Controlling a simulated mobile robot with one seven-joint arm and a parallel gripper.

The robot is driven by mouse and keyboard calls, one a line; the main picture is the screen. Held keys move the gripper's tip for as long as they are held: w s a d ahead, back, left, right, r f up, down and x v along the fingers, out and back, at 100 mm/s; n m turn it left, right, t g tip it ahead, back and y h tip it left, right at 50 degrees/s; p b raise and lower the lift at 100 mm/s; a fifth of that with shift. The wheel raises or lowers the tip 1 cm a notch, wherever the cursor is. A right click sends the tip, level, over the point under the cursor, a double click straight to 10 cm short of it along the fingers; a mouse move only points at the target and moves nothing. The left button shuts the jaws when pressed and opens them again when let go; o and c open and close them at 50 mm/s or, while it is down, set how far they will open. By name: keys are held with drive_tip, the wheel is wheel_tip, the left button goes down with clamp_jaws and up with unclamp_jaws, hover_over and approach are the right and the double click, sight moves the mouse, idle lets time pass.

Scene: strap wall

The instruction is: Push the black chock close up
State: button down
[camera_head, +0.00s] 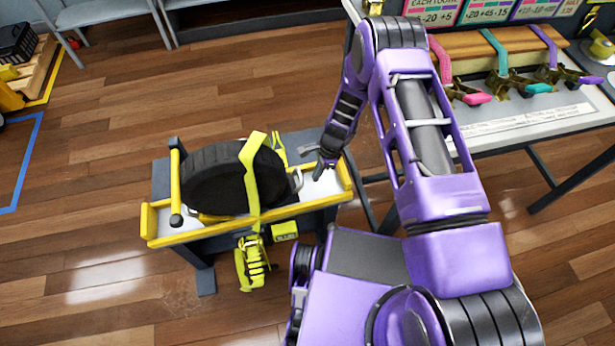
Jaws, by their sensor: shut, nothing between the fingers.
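A large black wheel (212,178) stands on a low stand with a white top and yellow rails (200,232). A yellow strap (249,178) runs over the wheel, and its ratchet (251,262) hangs at the stand's front. My gripper (319,173) points down at the right end of the stand, right of the wheel, shut and empty. A small grey curved piece (297,181) shows between the wheel and my gripper. I cannot make out a separate black chock; it may be hidden by the wheel or my gripper. I cannot tell whether my fingers touch anything.
A yellow bar with black ends (175,187) stands left of the wheel. A table (530,124) at the right holds several coloured-handled ratchets. My arm spans the middle right. The wood floor (80,160) left of the stand is clear.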

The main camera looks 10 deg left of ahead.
drive_tip(key=s+v, duration=0.1)
drive_tip(key=v, duration=0.7)
drive_tip(key=shift+w+r+p, duration=0.15)
drive_tip(key=shift+w+p, duration=0.25)
drive_tip(key=shift+p, duration=0.05)
drive_tip(key=shift+a, duration=0.1)
